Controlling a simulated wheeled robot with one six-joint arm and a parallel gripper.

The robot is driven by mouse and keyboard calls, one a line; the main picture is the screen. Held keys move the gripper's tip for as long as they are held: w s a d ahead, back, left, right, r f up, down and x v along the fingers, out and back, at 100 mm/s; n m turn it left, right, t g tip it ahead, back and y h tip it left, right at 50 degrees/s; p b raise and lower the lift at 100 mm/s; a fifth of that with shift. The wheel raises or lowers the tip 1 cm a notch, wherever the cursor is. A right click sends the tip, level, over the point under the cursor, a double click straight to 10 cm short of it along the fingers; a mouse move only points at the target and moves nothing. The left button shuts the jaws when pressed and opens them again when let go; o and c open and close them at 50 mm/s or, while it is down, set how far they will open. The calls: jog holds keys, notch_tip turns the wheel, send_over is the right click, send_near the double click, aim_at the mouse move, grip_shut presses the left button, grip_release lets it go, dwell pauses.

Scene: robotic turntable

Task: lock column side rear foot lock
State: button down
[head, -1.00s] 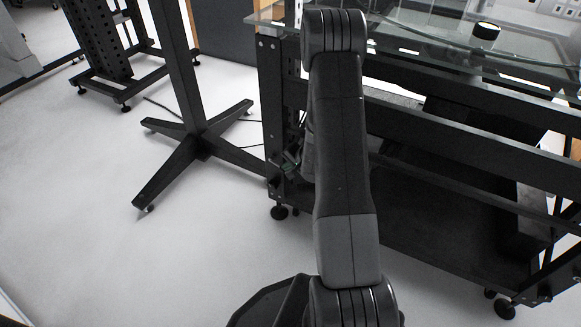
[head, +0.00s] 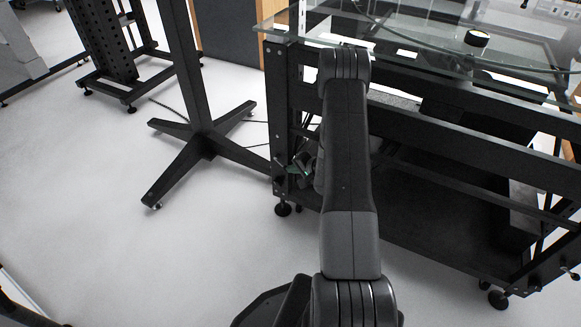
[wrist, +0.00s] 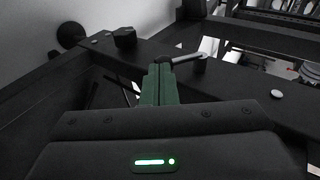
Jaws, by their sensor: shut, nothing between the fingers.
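The foot lock looks to be the small lever with a pale metal rod (wrist: 180,59) on the black frame beam in the wrist view. My gripper (wrist: 160,72), with green fingers, is shut and empty, its tips right at the lever's near end. Whether they touch it I cannot tell. A black knob (wrist: 124,37) sits on the beam to the left, and a round black foot (wrist: 71,33) shows beyond it. In the head view my gripper (head: 301,168) is beside the table's left leg, partly hidden by my arm. The leg's foot (head: 283,208) is on the floor below.
The black table frame (head: 460,140) carries a glass top (head: 400,45) overhanging the work area. A black column with a cross-shaped base (head: 205,140) stands to the left, with cables on the floor. The pale floor (head: 90,200) at left front is clear.

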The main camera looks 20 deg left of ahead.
jog(key=a+f+y, duration=0.1)
jog(key=a+f, duration=0.2)
jog(key=f, duration=0.2)
jog(key=shift+w+a+f+b, duration=0.15)
jog(key=shift+a+f+b, duration=0.15)
jog(key=shift+b, duration=0.05)
dwell(0.3)
dwell(1.4)
